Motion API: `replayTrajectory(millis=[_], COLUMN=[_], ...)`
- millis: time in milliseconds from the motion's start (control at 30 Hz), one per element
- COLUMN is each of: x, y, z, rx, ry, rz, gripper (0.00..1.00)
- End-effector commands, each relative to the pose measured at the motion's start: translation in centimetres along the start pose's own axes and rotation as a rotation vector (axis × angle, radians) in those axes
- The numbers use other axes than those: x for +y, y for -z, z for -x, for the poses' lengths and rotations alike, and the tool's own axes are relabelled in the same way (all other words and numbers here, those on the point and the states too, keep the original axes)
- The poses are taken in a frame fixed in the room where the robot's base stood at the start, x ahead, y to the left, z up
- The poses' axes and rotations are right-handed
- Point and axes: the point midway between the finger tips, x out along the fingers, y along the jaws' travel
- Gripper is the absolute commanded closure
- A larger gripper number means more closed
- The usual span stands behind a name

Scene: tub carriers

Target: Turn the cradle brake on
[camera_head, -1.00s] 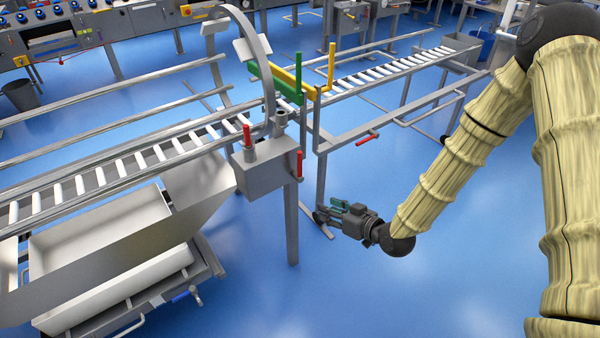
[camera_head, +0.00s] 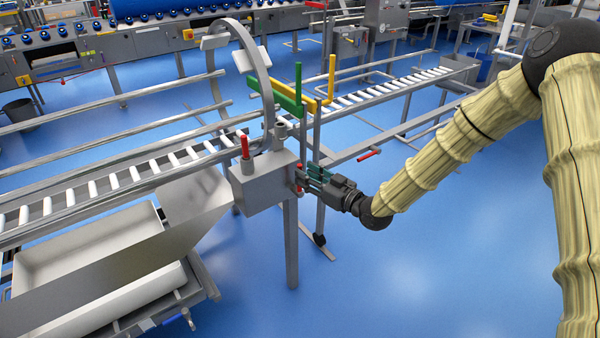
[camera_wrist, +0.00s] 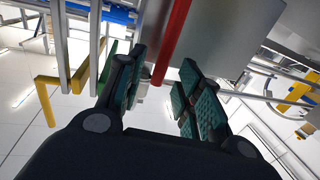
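A grey box (camera_head: 262,182) on a post carries a red lever (camera_head: 245,148) upright on its top. A second red lever (camera_head: 298,183) is on its right side, partly hidden by my gripper (camera_head: 303,179). Which lever is the cradle brake is not marked. In the wrist view my gripper (camera_wrist: 165,88) is open, its green-padded fingers apart. The side lever (camera_wrist: 173,40) shows as a red bar between the fingers, nearer the left one; whether a finger touches it I cannot tell. The box (camera_wrist: 222,35) shows behind the fingers.
A grey curved hoop (camera_head: 268,85) rises by the box. Green (camera_head: 274,90) and yellow (camera_head: 310,104) bars stand behind it, near the roller conveyor (camera_head: 385,90). Another red handle (camera_head: 368,154) sits on the lower rail. A white tub (camera_head: 90,250) is at left. Blue floor is clear front right.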

Motion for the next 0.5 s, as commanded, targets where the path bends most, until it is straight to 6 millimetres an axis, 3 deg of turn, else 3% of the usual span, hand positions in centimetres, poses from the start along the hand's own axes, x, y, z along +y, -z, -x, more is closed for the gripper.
replayTrajectory(millis=[200, 500], x=[0.0, 0.0], y=[-0.1, 0.0], z=[-2.5, -3.5], rx=[0.0, 0.0], ry=[0.0, -0.001], rz=[0.001, -0.001], gripper=[0.65, 0.65])
